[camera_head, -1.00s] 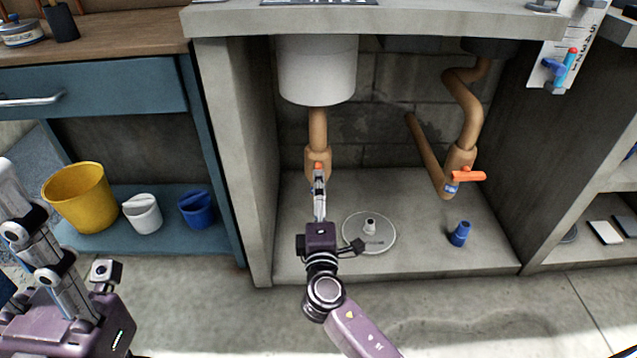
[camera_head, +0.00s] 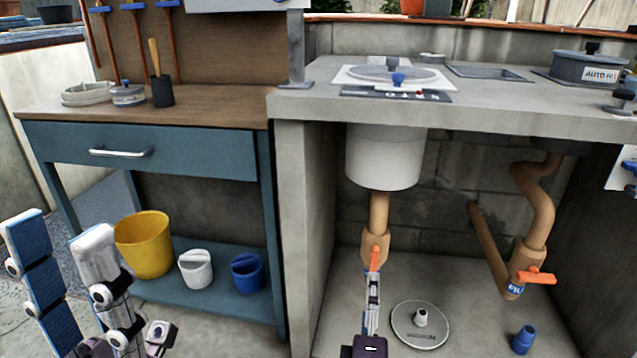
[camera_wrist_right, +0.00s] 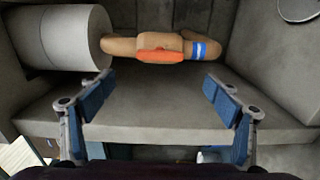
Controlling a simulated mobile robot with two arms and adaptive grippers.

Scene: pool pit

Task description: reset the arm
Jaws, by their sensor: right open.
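My right gripper (camera_head: 372,285) is seen edge-on in the head view, just below the orange valve handle (camera_head: 375,257) on the pipe under the white basin (camera_head: 385,160). In the right wrist view the right gripper (camera_wrist_right: 155,97) has its two blue-padded fingers wide apart with nothing between the pads. There the orange handle (camera_wrist_right: 160,57) lies beyond the fingertips, apart from them. My left gripper (camera_head: 62,240) is at the lower left of the head view, its blue-padded fingers apart and empty, left of the yellow bucket (camera_head: 143,250).
A grey counter (camera_head: 480,110) overhangs the right arm's space, with a concrete side wall (camera_head: 305,230). A second orange handle (camera_head: 536,277), a round drain disc (camera_head: 418,335) and a blue fitting (camera_head: 523,340) are to the right. A teal bench (camera_head: 60,150) stands left.

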